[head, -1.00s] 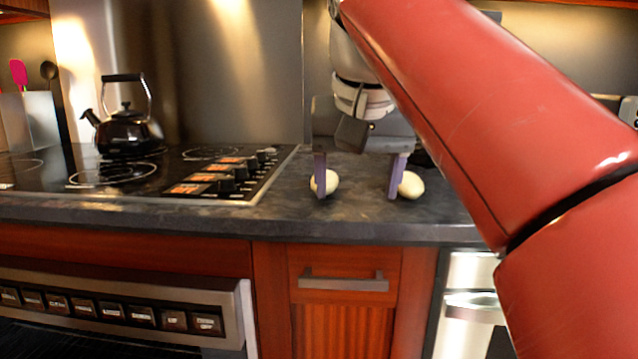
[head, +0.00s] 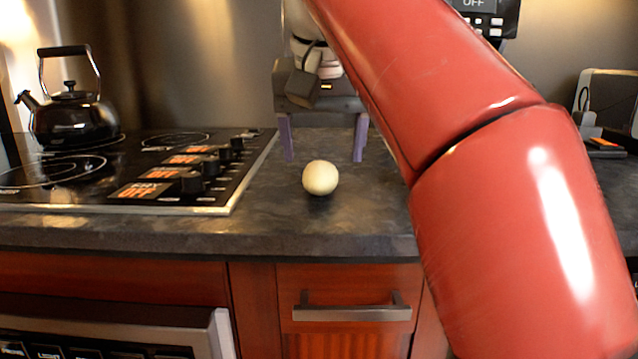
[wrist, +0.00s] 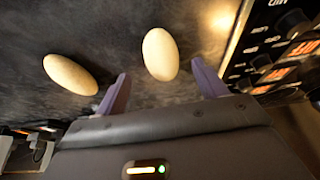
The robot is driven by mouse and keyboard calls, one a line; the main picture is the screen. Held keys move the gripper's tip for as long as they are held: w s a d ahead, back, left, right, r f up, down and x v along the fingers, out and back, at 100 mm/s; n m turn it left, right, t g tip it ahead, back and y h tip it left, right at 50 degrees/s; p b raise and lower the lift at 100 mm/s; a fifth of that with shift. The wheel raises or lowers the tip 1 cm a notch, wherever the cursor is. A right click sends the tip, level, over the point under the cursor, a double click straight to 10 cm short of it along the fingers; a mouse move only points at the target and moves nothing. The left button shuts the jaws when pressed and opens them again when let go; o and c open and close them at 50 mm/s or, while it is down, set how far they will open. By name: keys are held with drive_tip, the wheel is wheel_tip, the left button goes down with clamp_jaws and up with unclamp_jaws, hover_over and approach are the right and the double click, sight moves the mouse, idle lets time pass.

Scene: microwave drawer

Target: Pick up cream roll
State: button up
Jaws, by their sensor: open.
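A cream-coloured, egg-shaped roll (head: 320,178) lies on the dark counter. It also shows in the wrist view (wrist: 160,54), just ahead of the gap between my fingertips and apart from both. A second, similar cream roll (wrist: 70,74) lies to its left in the wrist view, outside the left finger. It does not show in the head view, where my red arm covers part of the counter. My gripper (head: 322,158) is open and empty, with its two purple fingers pointing down. In the head view the fingertips appear behind and to either side of the first roll.
A black stovetop (head: 60,170) with knobs borders the counter on the left, with a black kettle (head: 75,118) on it. A metal wall (head: 180,60) stands behind. A cabinet drawer (head: 345,285) is below the counter edge. Grey counter (head: 270,215) is bare around the roll.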

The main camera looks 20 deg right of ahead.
sight(320, 166)
drive_tip(key=b+x, duration=0.1)
drive_tip(key=x, duration=0.3)
drive_tip(key=shift+w+a+f+b, duration=0.15)
drive_tip(key=shift+w+f+b, duration=0.1)
drive_tip(key=shift+b, duration=0.1)
drive_tip(key=shift+r, duration=0.1)
drive_tip(key=c, duration=1.1)
